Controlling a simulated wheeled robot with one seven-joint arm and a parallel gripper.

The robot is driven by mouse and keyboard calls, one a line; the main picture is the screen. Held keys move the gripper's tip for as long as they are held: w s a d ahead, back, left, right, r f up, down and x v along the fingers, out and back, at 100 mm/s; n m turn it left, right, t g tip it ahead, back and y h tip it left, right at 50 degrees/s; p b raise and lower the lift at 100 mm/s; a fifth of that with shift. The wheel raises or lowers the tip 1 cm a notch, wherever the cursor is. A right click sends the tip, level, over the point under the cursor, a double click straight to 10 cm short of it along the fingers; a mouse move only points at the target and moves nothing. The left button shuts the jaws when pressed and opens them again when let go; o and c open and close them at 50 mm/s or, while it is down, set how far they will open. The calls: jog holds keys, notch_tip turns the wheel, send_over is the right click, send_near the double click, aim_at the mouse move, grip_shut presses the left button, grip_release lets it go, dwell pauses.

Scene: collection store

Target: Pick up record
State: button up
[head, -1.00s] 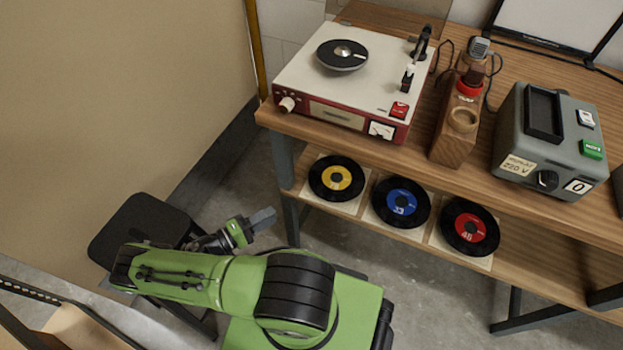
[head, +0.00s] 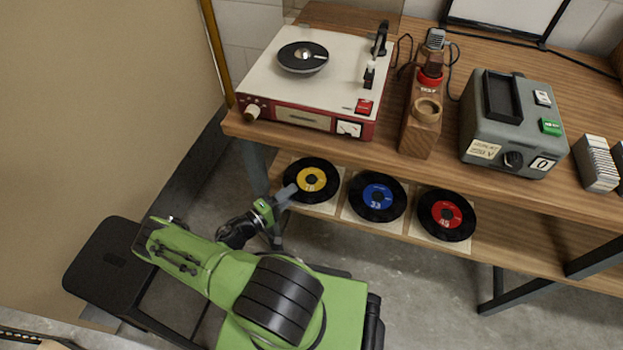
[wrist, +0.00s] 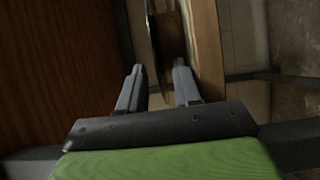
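Three black records lie in a row on the lower shelf, each on a pale square sleeve: one with a yellow label (head: 312,180), one with a blue label (head: 378,197) and one with a red label (head: 446,214). My gripper (head: 288,192) is at the left edge of the yellow-label record in the head view. In the wrist view my gripper (wrist: 158,74) has its two fingers apart, with a thin dark edge, apparently of that record, just beyond the gap. Whether the fingers touch it I cannot tell.
A red and white record player (head: 265,75) with a black disc (head: 303,57) stands on the tabletop above. A wooden block (head: 421,130) and a grey device (head: 512,120) stand to its right. The tabletop overhangs the lower shelf (head: 485,240). A dark table leg (head: 255,160) is close to my gripper.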

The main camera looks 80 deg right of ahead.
grip_shut()
